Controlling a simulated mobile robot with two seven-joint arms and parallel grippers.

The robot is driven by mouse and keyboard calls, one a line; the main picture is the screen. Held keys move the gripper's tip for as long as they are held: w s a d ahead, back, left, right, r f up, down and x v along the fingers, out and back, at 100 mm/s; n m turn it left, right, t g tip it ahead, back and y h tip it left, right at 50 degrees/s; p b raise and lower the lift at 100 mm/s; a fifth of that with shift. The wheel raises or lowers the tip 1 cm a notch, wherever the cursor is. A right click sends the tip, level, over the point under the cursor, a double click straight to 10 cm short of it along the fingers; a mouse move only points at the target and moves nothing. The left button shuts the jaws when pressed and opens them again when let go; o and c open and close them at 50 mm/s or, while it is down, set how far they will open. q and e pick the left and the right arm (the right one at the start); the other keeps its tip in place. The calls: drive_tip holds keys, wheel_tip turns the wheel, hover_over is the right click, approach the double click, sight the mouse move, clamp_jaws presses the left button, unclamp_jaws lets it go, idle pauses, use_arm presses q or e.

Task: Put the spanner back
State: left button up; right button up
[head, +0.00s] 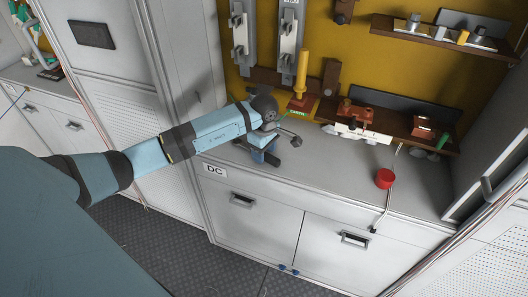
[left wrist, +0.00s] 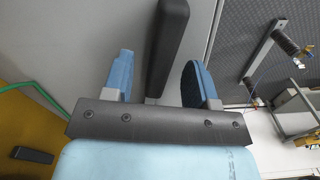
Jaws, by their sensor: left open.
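My left gripper (head: 264,156) reaches down to the grey countertop below the yellow board. In the left wrist view its two blue fingers (left wrist: 160,68) are apart. A dark, bar-shaped handle (left wrist: 168,45) shows between them, with a short grey piece at its lower end; it may be the spanner's handle. I cannot tell whether a finger touches it. The rest of this thing is hidden behind the gripper's dark base. In the head view the gripper covers most of this spot. I see no other clear spanner. My right gripper is not in view.
A yellow upright post (head: 302,72) on a base stands just behind the gripper. A red round button (head: 384,179) with a cable lies on the countertop (head: 330,185) at right. A brown shelf (head: 390,133) holds devices. The counter's front middle is clear.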

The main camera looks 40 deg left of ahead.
use_arm(q)
wheel_tip(320, 180, up, 13)
drive_tip(key=b, duration=0.1)
drive_tip(key=shift+r, duration=0.15)
